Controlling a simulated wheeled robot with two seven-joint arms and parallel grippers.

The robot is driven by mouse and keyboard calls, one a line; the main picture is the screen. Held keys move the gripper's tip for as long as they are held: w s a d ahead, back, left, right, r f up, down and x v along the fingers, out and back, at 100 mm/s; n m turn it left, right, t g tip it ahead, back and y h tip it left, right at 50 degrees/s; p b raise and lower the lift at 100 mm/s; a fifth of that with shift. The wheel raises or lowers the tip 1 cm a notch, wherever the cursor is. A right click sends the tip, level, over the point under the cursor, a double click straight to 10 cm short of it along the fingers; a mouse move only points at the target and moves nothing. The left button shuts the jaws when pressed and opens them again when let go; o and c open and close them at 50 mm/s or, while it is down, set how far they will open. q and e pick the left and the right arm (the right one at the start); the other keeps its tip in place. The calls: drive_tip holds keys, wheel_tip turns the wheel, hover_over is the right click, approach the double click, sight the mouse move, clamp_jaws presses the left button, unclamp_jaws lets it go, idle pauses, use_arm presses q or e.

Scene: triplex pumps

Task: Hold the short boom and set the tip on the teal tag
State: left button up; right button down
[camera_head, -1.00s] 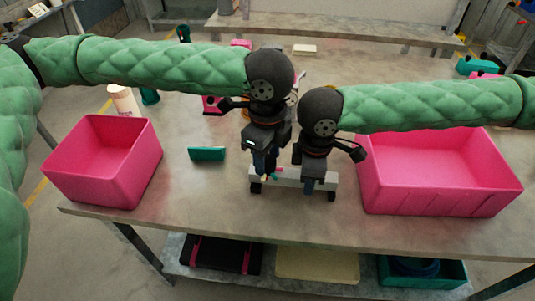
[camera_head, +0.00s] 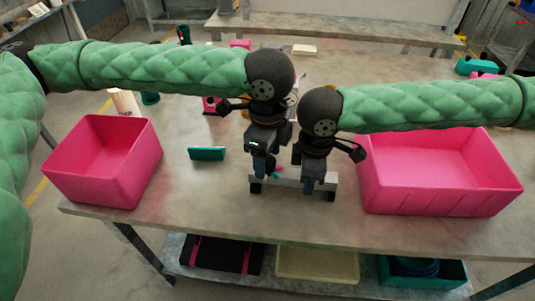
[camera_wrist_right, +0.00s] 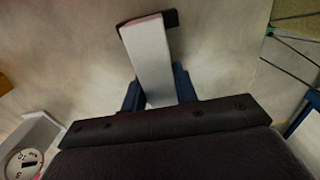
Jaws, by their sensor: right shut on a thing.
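A pale grey bar with dark ends (camera_head: 290,179), which looks like the short boom, lies low over the table's front middle. My right gripper (camera_head: 308,184) is shut on it, right of its middle. The right wrist view shows the bar (camera_wrist_right: 150,55) between the blue fingers of this gripper (camera_wrist_right: 158,92). My left gripper (camera_head: 263,168) is over the bar's left part; its fingers overlap the bar, and I cannot tell whether it grips anything. I cannot tell which teal part is the tag.
A pink bin (camera_head: 85,182) stands at the left and a larger pink bin (camera_head: 440,198) at the right, close to my right gripper. A teal block (camera_head: 206,153) stands on the table (camera_head: 210,205) left of the grippers. The table between block and bar is clear.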

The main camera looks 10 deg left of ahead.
use_arm(q)
wheel_tip(320, 180, up, 12)
idle(0.8)
use_arm(e)
drive_tip(key=c, duration=1)
unclamp_jaws()
drive_tip(key=shift+r, duration=0.1)
